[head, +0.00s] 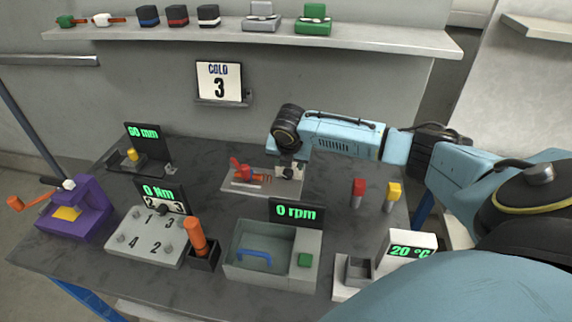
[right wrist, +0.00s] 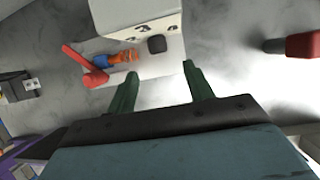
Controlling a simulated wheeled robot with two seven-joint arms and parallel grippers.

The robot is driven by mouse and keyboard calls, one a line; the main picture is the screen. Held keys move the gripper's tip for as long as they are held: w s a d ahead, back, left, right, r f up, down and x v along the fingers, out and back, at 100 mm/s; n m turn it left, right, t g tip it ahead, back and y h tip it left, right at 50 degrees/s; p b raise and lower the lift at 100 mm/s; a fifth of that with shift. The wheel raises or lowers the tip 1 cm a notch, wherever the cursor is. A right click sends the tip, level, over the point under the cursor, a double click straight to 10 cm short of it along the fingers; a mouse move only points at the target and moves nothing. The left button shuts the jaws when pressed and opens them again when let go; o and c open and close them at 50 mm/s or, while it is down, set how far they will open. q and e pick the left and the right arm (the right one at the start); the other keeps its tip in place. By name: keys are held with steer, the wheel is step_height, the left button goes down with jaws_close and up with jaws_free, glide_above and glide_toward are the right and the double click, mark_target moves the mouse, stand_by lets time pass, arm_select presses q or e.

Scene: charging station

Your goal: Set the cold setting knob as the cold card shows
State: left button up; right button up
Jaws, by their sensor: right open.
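The cold card (head: 219,82) hangs on the back wall and reads COLD 3. A small dark knob (head: 288,173) sits at the right end of a pale fixture (head: 243,188) with a red lever, near the table's back. In the right wrist view the dark knob (right wrist: 156,44) shows beside a pale block with small dark marks, one like a 3. Its pointing direction cannot be read. My right gripper (right wrist: 160,88) is open and empty, its green fingers spread either side of the knob's line, apparently short of it. In the head view the gripper is over the knob. My left gripper is out of view.
A red post (head: 358,190) and a yellow post (head: 394,193) stand right of the fixture. In front are a grey rpm basin (head: 240,270), a numbered bolt plate (head: 125,243) and a purple vise (head: 88,215). A shelf (head: 350,38) with several items runs above.

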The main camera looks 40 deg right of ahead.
mark_target(288, 173)
steer(key=b+x, duration=0.1)
steer(key=x, duration=0.6)
steer(key=shift+w+f, duration=0.2)
steer(key=shift+f, duration=0.1)
steer(key=shift+w+d+f, duration=0.1)
steer(key=shift+w+f, duration=0.1)
steer(key=shift+f, duration=0.3)
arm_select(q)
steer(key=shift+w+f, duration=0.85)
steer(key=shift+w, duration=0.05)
arm_select(e)
steer(key=shift+c, duration=0.3)
steer(key=c, duration=0.9)
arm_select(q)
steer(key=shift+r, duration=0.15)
arm_select(e)
steer(key=shift+d, duration=0.1)
